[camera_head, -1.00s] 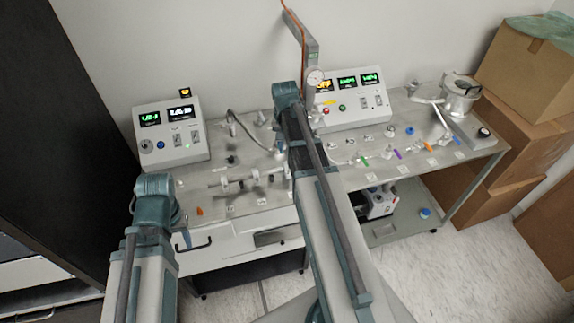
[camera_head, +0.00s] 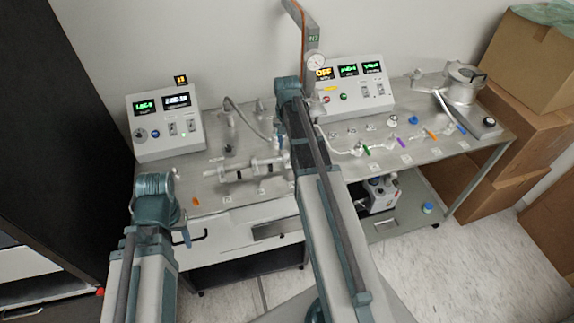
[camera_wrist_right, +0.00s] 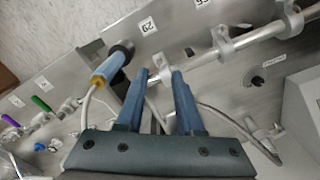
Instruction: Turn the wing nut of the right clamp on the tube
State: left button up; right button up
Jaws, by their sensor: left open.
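The metal tube (camera_head: 236,175) runs along the bench between my arms, with upright clamps on it; it crosses the upper right of the right wrist view (camera_wrist_right: 262,34). One clamp (camera_wrist_right: 222,44) stands clear of my right gripper (camera_wrist_right: 158,74). The tube's near end and the fitting there lie at my right fingertips, partly hidden by them. The two blue fingers stand apart with pale metal showing between them; I cannot make out the wing nut or any contact. In the head view my right arm hides that gripper. My left gripper (camera_head: 187,236) is open at the bench's front edge, away from the tube.
A control box (camera_head: 166,128) stands back left and another (camera_head: 352,85) back right. A blue valve with an orange tip (camera_wrist_right: 112,68) and a thin hose (camera_wrist_right: 228,120) lie near my right fingers. Cardboard boxes (camera_head: 535,100) stand at the right.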

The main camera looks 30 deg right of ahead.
aim_at(287, 161)
notch_tip(287, 161, down, 8)
jog(key=b, duration=0.6)
jog(key=shift+r+b, duration=0.1)
jog(key=shift+b, duration=0.25)
jog(key=shift+c, duration=0.2)
grip_shut()
jog(key=shift+r, duration=0.1)
jog(key=shift+w+d, duration=0.1)
jog(key=shift+w, duration=0.05)
dwell(0.4)
